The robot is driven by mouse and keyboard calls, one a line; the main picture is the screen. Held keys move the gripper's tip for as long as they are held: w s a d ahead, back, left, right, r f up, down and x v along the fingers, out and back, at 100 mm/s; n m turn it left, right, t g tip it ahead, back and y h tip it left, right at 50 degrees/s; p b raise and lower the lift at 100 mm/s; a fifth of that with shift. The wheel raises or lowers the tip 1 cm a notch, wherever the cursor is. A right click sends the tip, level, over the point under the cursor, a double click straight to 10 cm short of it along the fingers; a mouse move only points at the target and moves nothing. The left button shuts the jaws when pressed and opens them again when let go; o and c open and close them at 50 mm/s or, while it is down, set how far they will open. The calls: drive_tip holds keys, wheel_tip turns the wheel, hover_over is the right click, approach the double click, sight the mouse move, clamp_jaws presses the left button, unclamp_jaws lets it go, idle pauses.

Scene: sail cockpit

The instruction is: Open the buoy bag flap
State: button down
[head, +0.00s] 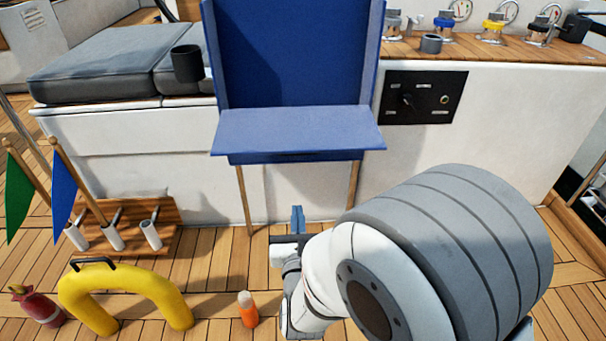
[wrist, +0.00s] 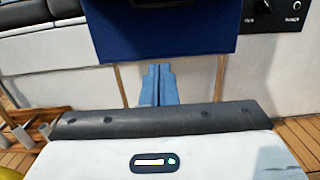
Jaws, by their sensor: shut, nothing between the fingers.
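The buoy bag is a blue upright box (head: 290,55) on wooden legs in the middle of the head view. Its lighter blue flap (head: 298,131) sticks out along the lower front edge. In the wrist view the bag's dark blue front (wrist: 165,35) fills the top middle. My gripper (head: 298,212) is below the flap and in front of the legs, apart from the bag. Its blue fingers are together and empty; they also show in the wrist view (wrist: 158,80).
A yellow horseshoe buoy (head: 125,290), an orange-and-white bottle (head: 248,310) and a red extinguisher (head: 38,306) stand on the deck at left. A flag rack (head: 125,225) stands behind them. A black switch panel (head: 423,97) is on the white wall at right.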

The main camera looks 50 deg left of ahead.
sight(298, 135)
drive_tip(key=w+a+r, duration=0.4)
drive_tip(key=w+a, duration=0.2)
drive_tip(key=a, duration=0.2)
drive_tip(key=shift+w+a+r, duration=0.15)
drive_tip(key=shift+w+r, duration=0.05)
drive_tip(key=shift+r, duration=0.1)
